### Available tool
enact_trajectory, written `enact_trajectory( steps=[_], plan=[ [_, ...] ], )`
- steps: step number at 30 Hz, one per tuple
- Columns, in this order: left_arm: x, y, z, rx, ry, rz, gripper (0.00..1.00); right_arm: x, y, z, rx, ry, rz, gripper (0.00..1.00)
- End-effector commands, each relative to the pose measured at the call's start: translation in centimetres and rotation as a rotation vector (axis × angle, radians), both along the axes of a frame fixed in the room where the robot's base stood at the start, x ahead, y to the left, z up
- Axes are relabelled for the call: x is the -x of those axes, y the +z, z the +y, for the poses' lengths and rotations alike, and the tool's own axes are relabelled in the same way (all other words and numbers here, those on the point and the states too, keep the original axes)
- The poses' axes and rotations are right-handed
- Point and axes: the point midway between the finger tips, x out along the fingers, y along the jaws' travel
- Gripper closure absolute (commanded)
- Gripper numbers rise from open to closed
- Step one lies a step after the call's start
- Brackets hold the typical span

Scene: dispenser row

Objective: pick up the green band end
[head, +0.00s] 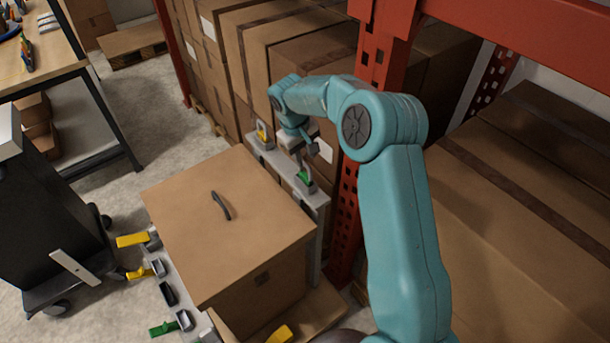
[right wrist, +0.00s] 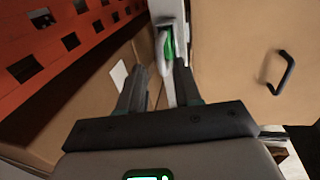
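A green band end (head: 304,176) shows in a small grey dispenser on the pale rail behind the large cardboard box. In the right wrist view the green band end (right wrist: 169,44) lies just beyond my fingertips, partly covered by a pale blurred part. My right gripper (head: 305,150) is just above this dispenser in the head view. In the right wrist view my right gripper (right wrist: 160,72) is open, with a gap between its fingers and nothing clearly held. A second green band end (head: 163,328) sticks out of the front-left dispenser row. My left gripper is not in view.
A large cardboard box (head: 222,220) with a black handle stands beside the rail. A yellow band end (head: 262,132) is on the same rail. Yellow ends (head: 132,240) show in the left row. An orange rack post (head: 346,210) stands close to my right arm.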

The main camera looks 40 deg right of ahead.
Motion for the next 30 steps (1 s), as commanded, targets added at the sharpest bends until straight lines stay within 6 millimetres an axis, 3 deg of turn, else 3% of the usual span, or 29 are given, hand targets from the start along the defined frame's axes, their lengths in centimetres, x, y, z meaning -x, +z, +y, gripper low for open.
enact_trajectory(
  steps=[5, 12, 21, 24, 30],
  plan=[
    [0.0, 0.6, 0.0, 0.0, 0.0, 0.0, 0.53, -0.2, -1.3, -0.3, -0.001, -0.001, 0.003, 0.67],
    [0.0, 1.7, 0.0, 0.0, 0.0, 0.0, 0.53, -0.7, -4.9, -1.2, -0.001, 0.0, 0.002, 0.67],
    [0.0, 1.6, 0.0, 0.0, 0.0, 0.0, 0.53, -0.8, -5.6, -1.2, -0.001, 0.0, 0.0, 0.67],
    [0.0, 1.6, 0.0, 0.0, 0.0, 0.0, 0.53, -0.8, -5.6, -1.2, -0.001, 0.0, 0.0, 0.99],
    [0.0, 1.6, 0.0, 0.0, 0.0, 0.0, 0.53, -0.8, -5.6, -1.2, -0.001, 0.0, 0.0, 1.0]
  ],
)
